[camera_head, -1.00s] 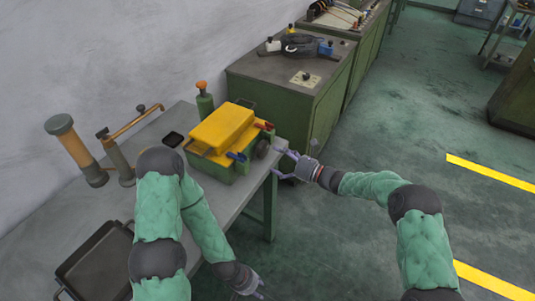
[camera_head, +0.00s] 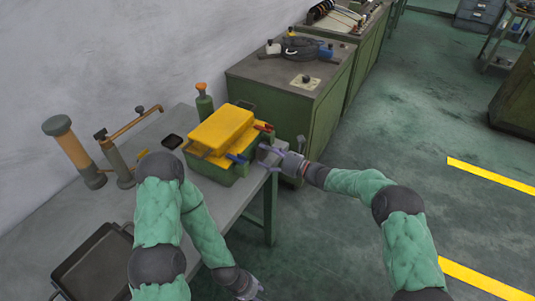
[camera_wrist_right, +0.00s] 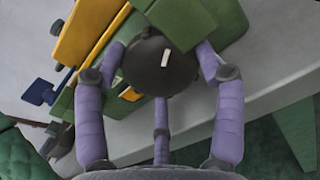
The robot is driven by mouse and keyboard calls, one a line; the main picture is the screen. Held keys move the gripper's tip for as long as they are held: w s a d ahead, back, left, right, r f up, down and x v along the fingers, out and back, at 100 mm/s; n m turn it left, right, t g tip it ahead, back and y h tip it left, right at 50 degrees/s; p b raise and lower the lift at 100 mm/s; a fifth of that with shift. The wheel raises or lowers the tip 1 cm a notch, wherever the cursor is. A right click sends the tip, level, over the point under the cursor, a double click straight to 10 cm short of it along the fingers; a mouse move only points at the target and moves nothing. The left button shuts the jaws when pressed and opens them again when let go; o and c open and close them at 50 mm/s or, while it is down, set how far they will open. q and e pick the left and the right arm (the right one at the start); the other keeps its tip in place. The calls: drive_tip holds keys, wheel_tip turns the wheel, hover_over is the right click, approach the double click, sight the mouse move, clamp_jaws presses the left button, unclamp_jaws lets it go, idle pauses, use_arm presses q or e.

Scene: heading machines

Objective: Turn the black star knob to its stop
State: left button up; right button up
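The black star knob (camera_wrist_right: 150,75) shows in the right wrist view as a dark round shape with a white mark on its face. It sits on the side of a green and yellow machine (camera_head: 222,128) on the table. My right gripper (camera_head: 268,156) is at the knob. In the wrist view its purple fingers (camera_wrist_right: 160,68) stand spread around the knob, close to its edges; I cannot tell whether they touch it. In the head view the fingers mostly hide the knob. My left gripper (camera_head: 248,287) hangs low by the table's front, its fingers unclear.
A green cabinet (camera_head: 300,95) stands behind. Open floor lies to the right.

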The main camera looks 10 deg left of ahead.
drive_tip(key=shift+r+m+p, duration=0.15)
drive_tip(key=shift+m+p, duration=1.45)
drive_tip(key=shift+p, duration=0.35)
drive_tip(key=shift+m+p, duration=1.3)
drive_tip(key=shift+m, duration=0.5)
drive_tip(key=shift+f, duration=0.2)
drive_tip(key=o, duration=1.1)
drive_tip(key=shift+o, duration=0.2)
drive_tip(key=v, duration=1.2)
drive_tip(key=shift+r, duration=0.1)
